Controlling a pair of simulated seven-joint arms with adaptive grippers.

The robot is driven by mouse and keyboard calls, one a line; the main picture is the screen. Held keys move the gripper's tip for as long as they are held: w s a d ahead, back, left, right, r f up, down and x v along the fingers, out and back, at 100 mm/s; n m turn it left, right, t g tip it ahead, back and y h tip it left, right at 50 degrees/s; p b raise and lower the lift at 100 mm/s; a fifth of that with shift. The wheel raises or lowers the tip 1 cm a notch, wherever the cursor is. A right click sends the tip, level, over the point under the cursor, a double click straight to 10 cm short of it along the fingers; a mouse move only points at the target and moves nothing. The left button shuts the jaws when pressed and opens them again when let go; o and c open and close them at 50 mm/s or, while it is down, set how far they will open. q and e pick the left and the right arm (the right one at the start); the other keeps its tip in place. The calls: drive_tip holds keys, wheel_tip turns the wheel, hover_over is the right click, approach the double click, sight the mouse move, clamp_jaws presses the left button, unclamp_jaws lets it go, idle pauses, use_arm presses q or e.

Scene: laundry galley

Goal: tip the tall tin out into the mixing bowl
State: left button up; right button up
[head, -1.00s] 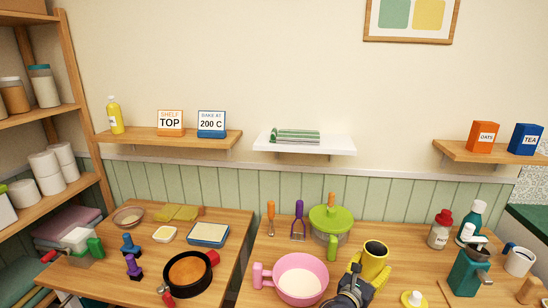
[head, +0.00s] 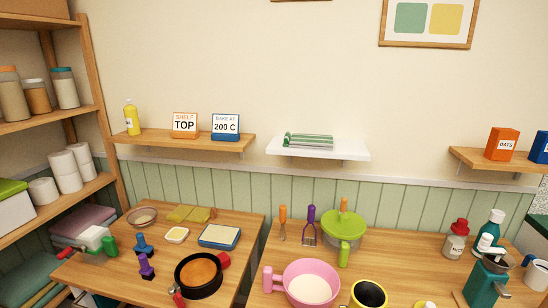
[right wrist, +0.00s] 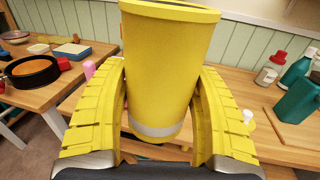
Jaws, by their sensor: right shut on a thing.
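The tall tin is a yellow cylinder (right wrist: 165,45) with a pale band near its base. My right gripper (right wrist: 160,80) is shut around it, one yellow padded finger on each side. In the head view only the tin's open top (head: 368,295) shows at the bottom edge, with a dark inside; its contents cannot be made out. The mixing bowl is probably the pink handled bowl (head: 325,275), with white stuff in it, just left of the tin. A small pink part (right wrist: 88,69) shows behind the left finger in the right wrist view. My left gripper is out of view.
A green lidded pot (head: 343,228) stands behind the bowl. A teal machine (head: 488,284) and bottles, one with a red cap (head: 455,240), stand to the right. A black round pan (head: 200,275) is on the left table, across a gap.

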drive_tip(key=shift+s+f, duration=0.25)
drive_tip(key=shift+f, duration=0.15)
drive_tip(key=shift+d, duration=0.1)
